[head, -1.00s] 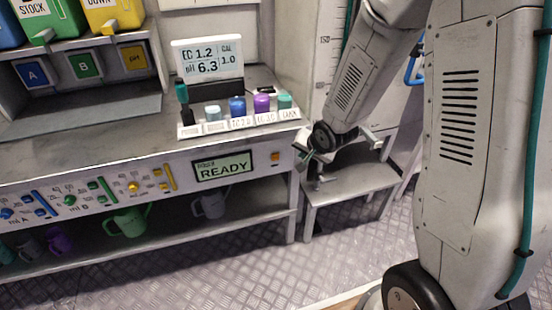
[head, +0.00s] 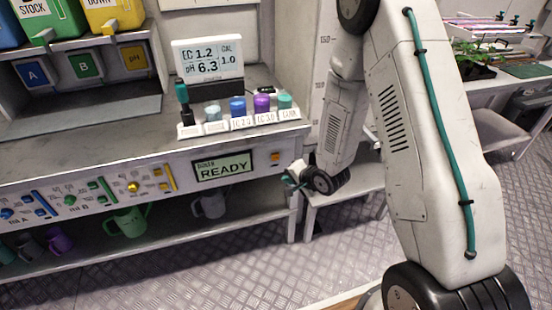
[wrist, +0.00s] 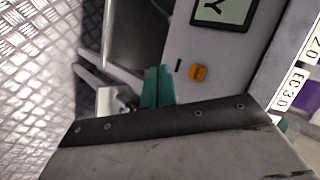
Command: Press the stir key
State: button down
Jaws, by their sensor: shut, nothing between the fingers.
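The orange key (head: 275,157) sits on the front panel of the bench, just right of the READY display (head: 223,166). No label on it is legible, so I cannot confirm that it is the stir key. It also shows in the wrist view (wrist: 198,73), beside the display's edge. My gripper (head: 290,181) is in front of the bench's right end, lower than the key and a little right of it. Its teal fingers are closed together and empty; they also show in the wrist view (wrist: 158,87), apart from the key in the picture.
Colored bottles stand in a labelled rack (head: 243,122) on the bench top, before the EC/pH meter (head: 208,60). Colored levers and knobs line the panel's left part. Jugs, one green (head: 127,221), stand on the shelf below. The floor in front is clear.

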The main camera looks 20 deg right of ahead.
send_near(274, 161)
jog(key=shift+w+a+f, duration=0.25)
jog(key=shift+w+f, duration=0.2)
jog(key=shift+f, duration=0.25)
jog(key=shift+w+a+f, duration=0.3)
jog(key=shift+w+f, duration=0.15)
jog(key=shift+f, duration=0.3)
jog(key=shift+w+a+f, duration=0.25)
jog(key=shift+w+f, duration=0.15)
jog(key=shift+f, duration=0.3)
jog(key=shift+w, duration=0.1)
jog(key=shift+w, duration=0.35)
jog(key=shift+w, duration=0.45)
dwell(0.9)
jog(key=shift+s, duration=0.9)
jog(key=shift+s, duration=0.1)
jog(key=shift+s, duration=2.4)
